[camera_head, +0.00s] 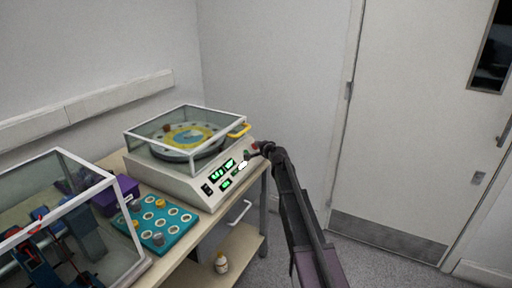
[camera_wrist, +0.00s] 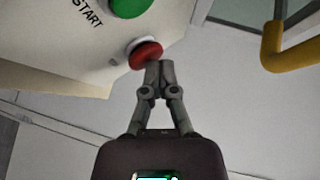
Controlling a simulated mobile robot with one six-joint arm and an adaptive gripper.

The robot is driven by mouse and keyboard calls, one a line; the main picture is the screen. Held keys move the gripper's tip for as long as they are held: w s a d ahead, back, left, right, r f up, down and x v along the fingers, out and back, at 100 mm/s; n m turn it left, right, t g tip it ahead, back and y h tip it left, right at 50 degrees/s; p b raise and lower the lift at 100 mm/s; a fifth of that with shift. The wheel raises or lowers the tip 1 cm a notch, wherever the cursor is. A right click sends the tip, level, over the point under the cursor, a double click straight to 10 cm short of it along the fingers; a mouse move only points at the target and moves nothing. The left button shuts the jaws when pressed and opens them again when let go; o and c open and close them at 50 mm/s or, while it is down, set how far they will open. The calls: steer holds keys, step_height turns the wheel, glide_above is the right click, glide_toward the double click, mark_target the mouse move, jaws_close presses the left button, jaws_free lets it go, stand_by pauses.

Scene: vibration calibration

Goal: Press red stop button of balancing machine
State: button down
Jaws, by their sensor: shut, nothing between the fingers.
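The balancing machine (camera_head: 200,182) stands on the table, a pale box with a clear lid, a yellow handle and lit green displays on its front panel. Its red stop button (camera_wrist: 145,54) shows in the wrist view on a white collar, beside the green START button (camera_wrist: 128,5). My gripper (camera_wrist: 158,66) is shut and empty, its fingertips at the right edge of the red button; I cannot tell if they touch it. In the head view my gripper (camera_head: 256,153) is at the panel's right end, and the red button (camera_head: 254,145) is partly hidden.
A teal tray (camera_head: 180,240) with round holes and several weights lies left of the machine, near a purple box (camera_head: 104,202). A clear framed case (camera_head: 70,185) stands at front left. The yellow handle (camera_wrist: 271,50) is right of my fingers.

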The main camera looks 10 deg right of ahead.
steer(key=shift+r, duration=0.1)
steer(key=shift+s+d+r+p, duration=0.35)
steer(key=shift+r+p, duration=0.15)
steer(key=shift+p, duration=0.1)
stand_by(0.4)
steer(key=shift+s+d+r+p, duration=0.3)
steer(key=shift+d+r+p, duration=0.15)
steer(key=shift+r+p, duration=0.15)
steer(key=shift+s+d+r+p, duration=0.35)
steer(key=shift+d+r+p, duration=0.15)
steer(key=shift+r+p, duration=0.15)
steer(key=shift+s+d+r+p, duration=0.3)
steer(key=shift+d+r+p, duration=0.15)
steer(key=shift+r+p, duration=0.15)
steer(key=s+a+f+n+g+p, duration=0.2)
steer(key=s+a+n+g+p, duration=0.15)
steer(key=s, duration=0.75)
steer(key=s+a+f+n+g+p, duration=0.1)
steer(key=s+a+n+g+p, duration=0.3)
steer(key=s, duration=0.7)
steer(key=s+d+n+g+h+p, duration=0.1)
steer(key=s+d+n+g+h, duration=0.1)
steer(key=s, duration=0.9)
steer(key=s+d+n+g+h+p, duration=0.2)
steer(key=s+d+n+g, duration=0.1)
steer(key=s, duration=0.8)
steer(key=shift+s+d+f+g+h, duration=0.2)
steer(key=shift+d+g+h, duration=0.1)
steer(key=shift+d+g, duration=0.7)
